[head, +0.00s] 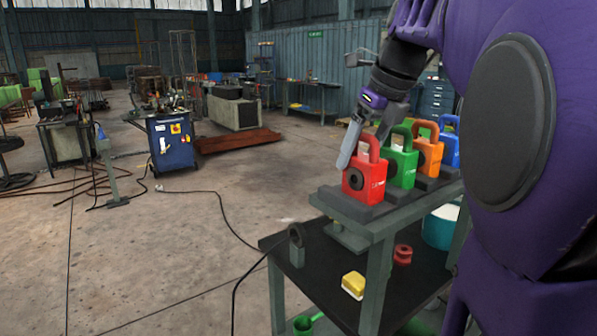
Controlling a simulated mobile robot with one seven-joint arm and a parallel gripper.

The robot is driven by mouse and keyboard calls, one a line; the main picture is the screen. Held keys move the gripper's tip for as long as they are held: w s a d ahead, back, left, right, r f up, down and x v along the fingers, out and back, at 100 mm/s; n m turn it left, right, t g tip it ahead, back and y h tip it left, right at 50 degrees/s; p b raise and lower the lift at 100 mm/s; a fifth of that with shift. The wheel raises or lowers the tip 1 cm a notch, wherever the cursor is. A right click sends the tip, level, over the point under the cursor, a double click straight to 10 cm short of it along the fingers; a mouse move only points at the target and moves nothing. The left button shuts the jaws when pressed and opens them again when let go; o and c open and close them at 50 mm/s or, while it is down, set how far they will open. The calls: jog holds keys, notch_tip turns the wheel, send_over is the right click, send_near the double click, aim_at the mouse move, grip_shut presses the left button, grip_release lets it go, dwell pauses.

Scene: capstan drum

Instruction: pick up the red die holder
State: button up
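The red die holder (364,184) stands upright at the near left end of a row on a grey rack on a bench. It has a dark round hole in its face and a loop handle on top. My gripper (363,149) is directly above it, pointing down. Its fingers are spread apart, one on the left of the handle and the other at its right, partly hidden behind it. I cannot tell whether either finger touches the handle. The die holder still rests on the rack.
Green (401,168), orange (428,158) and blue (450,150) holders stand close behind the red one. The lower shelf (330,285) holds a yellow block (353,284) and a red spool (402,254). Open floor lies left, with a cable (222,215).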

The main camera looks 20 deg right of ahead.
grip_shut()
jog(key=shift+r, duration=0.15)
jog(key=shift+r, duration=0.1)
